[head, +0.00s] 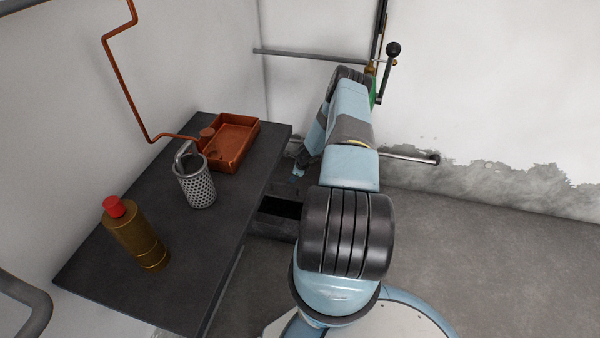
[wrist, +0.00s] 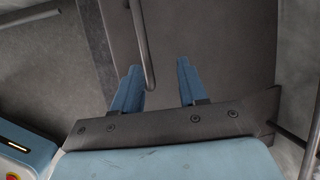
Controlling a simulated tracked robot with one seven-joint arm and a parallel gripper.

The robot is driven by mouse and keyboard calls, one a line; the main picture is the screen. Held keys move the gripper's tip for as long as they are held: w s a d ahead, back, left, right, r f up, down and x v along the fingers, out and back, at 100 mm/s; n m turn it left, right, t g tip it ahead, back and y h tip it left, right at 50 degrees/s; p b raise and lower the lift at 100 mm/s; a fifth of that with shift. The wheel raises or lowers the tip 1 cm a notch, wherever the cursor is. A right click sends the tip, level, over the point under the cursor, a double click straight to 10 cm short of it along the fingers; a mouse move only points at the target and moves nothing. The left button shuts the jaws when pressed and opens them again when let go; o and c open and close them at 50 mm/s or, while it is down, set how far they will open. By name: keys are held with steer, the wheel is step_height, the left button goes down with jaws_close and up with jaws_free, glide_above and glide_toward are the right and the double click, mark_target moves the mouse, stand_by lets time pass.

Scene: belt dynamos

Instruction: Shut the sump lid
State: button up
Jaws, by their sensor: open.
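The sump (head: 272,226) is a dark grey box on the floor beside the bench, with a black opening showing in its top. A grey plate that looks like its lid (head: 284,188) lies just behind the opening, partly hidden by my arm. In the wrist view the flat brown-grey lid (wrist: 225,45) fills much of the picture, with a thin bent bar handle (wrist: 143,45) on it. My gripper (wrist: 158,72) is open, with a blue finger on each side of the bar's lower end. I cannot tell whether either finger touches the bar.
A dark bench (head: 115,270) on the left holds a bronze bottle with a red cap (head: 136,233), a perforated metal basket (head: 196,184) and a copper tray (head: 233,143). A pipe (head: 408,158) and a lever (head: 392,65) are at the back wall. Floor on the right is clear.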

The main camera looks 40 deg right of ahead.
steer(key=shift+a, duration=0.15)
steer(key=v, duration=0.7)
steer(key=shift+s+r, duration=0.1)
steer(key=shift+r, duration=0.05)
